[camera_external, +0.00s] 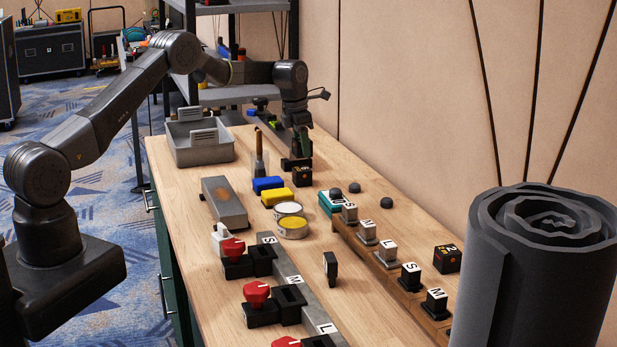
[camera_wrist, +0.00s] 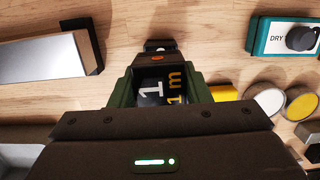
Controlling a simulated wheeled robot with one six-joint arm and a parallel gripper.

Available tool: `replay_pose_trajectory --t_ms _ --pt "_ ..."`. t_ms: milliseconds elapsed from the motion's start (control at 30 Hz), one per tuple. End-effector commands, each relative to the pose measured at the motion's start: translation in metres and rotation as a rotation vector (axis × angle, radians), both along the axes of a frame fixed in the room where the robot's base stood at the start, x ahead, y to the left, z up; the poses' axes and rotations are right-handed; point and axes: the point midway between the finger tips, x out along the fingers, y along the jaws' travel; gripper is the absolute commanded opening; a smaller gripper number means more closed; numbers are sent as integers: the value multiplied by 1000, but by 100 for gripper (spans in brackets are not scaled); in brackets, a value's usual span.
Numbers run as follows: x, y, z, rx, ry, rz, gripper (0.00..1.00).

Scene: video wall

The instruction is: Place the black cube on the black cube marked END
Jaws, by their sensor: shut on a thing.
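My gripper (camera_wrist: 156,88) is shut on a black cube (camera_wrist: 152,91) with a white 1 and yellow lettering on its face, seen between the jaws in the wrist view. In the external view my gripper (camera_external: 302,150) points down over the far part of the wooden bench, with dark cube shapes (camera_external: 302,178) carrying yellow marks at its fingertips. I cannot tell from this view whether these are one cube or two. Another black cube (camera_external: 447,258), marked 2, sits on the bench at the right, apart from my gripper. No END marking is legible.
Near my gripper are blue (camera_external: 268,184) and yellow (camera_external: 276,197) blocks, a brush-like tool (camera_external: 259,155), a grey bin (camera_external: 200,155) and a grey metal block (camera_external: 224,208). Round tins and a teal DRY box (camera_wrist: 262,40) lie nearby. A rolled grey mat (camera_external: 500,280) stands front right.

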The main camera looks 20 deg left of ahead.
Motion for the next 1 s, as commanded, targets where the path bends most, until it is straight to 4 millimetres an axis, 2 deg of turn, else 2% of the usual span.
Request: replay_pose_trajectory --t_ms 300,633,667,767,1000 --pt "0 0 -35 0 0 -1 20" --pt "0 0 -40 -1 -1 -1 20" --pt "0 0 -41 -1 -1 -1 45" --pt "0 0 -40 -1 -1 -1 65" --pt "0 0 -39 0 -1 -2 65"
